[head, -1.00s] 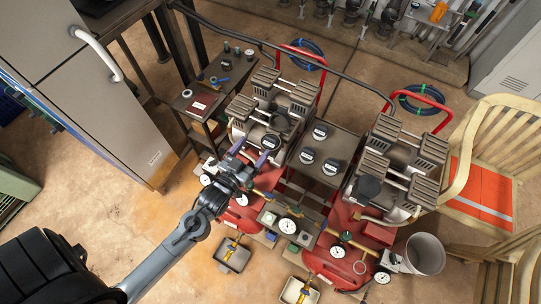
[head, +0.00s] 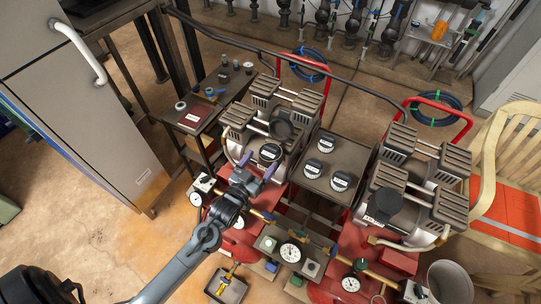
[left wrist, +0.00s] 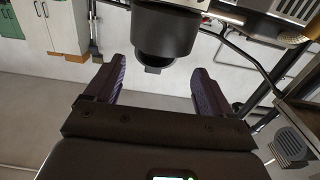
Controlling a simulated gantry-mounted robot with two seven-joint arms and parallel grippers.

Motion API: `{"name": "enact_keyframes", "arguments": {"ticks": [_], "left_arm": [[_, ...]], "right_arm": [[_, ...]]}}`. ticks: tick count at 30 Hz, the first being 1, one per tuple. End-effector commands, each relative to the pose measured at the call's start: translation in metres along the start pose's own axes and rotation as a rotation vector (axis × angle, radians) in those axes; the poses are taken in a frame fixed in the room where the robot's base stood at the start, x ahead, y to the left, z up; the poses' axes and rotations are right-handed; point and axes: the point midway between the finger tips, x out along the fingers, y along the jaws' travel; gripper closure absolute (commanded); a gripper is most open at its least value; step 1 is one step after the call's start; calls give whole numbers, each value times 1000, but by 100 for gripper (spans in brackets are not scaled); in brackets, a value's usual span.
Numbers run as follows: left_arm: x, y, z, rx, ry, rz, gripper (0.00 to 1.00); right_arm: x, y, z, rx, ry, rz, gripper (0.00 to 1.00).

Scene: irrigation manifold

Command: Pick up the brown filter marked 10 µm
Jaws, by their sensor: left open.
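Several dark round caps with white labels are in the head view; I cannot read 10 µm on any, and none looks clearly brown. One cap (head: 270,152) is at the left compressor. Three more caps, at the back (head: 326,145), left (head: 313,167) and right (head: 340,181), are on the grey middle tray (head: 352,150). My left gripper (head: 258,165) is open and empty, with purple fingers just below the left cap in the picture. In the left wrist view, a dark cylinder (left wrist: 165,35) is beyond the open fingers (left wrist: 160,85); its label is hidden. My right gripper is out of view.
Two red compressors with ribbed grey heads (head: 397,145) flank the tray. A wooden chair (head: 487,180) is at the right.

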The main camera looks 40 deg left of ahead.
Motion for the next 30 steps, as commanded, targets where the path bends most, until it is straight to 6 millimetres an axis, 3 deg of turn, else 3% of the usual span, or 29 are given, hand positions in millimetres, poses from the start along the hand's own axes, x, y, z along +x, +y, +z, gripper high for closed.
{"name": "enact_keyframes", "arguments": {"ticks": [8,18,28,30], "left_arm": [[17,0,0,0,2,0,17],[56,1,-1,1,0,-1,17],[61,1,-2,0,-1,0,17],[61,1,-2,0,-1,0,28]], "right_arm": [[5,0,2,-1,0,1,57],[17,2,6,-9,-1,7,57],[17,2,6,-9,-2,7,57],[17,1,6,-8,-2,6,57]]}}
